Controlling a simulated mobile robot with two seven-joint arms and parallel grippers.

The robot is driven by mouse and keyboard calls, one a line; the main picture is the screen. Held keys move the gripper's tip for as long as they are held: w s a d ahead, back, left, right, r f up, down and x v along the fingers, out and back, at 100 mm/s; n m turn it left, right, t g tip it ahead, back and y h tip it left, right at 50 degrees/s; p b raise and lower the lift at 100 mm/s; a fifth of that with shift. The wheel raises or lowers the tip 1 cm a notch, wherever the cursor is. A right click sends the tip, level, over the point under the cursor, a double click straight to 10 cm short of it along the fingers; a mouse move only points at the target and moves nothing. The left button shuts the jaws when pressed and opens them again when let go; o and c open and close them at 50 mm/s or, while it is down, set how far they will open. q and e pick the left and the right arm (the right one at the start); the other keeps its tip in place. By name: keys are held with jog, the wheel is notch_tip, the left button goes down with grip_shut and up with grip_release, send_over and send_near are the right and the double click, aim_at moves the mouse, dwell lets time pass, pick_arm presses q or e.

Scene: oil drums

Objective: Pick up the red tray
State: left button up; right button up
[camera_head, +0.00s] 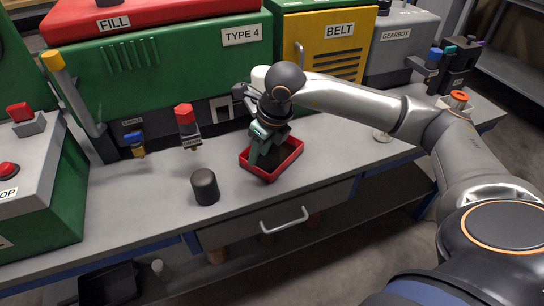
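The red tray (286,168) sits on the grey workbench, a shallow open box with a dark inside. My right gripper (256,155) reaches down over its left part, with its green-tipped fingers at or inside the tray. From this view I cannot tell whether the fingers are shut on the tray wall or apart. The gripper hides the tray's back left corner. My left gripper is not in view.
A black cylinder (205,187) stands on the workbench (150,204) left of the tray. A red-capped drain valve (186,120) projects from the green machine (160,75) behind. The bench front has a drawer handle (284,220). Bench right of the tray is mostly clear.

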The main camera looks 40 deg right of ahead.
jog(key=shift+b+x, duration=0.4)
jog(key=shift+x, duration=2.7)
grip_shut()
